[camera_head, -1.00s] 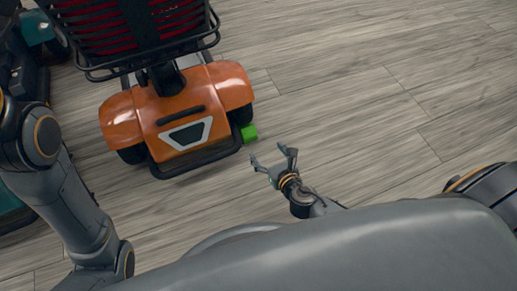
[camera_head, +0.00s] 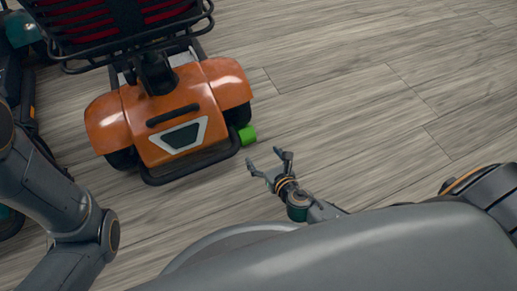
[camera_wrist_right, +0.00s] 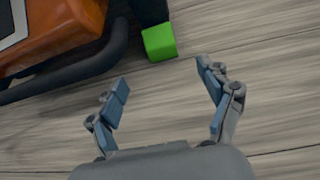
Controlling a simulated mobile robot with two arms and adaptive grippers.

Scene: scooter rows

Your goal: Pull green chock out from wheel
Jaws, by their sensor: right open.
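The green chock (camera_head: 247,135) lies on the floor against the right rear wheel (camera_head: 238,115) of the orange scooter (camera_head: 178,115). In the right wrist view the chock (camera_wrist_right: 159,41) shows as a green block beside the dark wheel, beyond my fingertips. My right gripper (camera_head: 268,160) is open and empty, a short way below and right of the chock in the head view. In the right wrist view its two fingers (camera_wrist_right: 163,76) are spread wide. My left arm shows at the left of the head view, but its gripper is out of view.
The scooter's black rear bumper bar (camera_head: 195,166) curves low around its back, close to the chock. A black basket (camera_head: 120,30) sits above. A teal scooter (camera_head: 22,32) stands at the far left. The wooden floor (camera_head: 380,110) to the right is clear.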

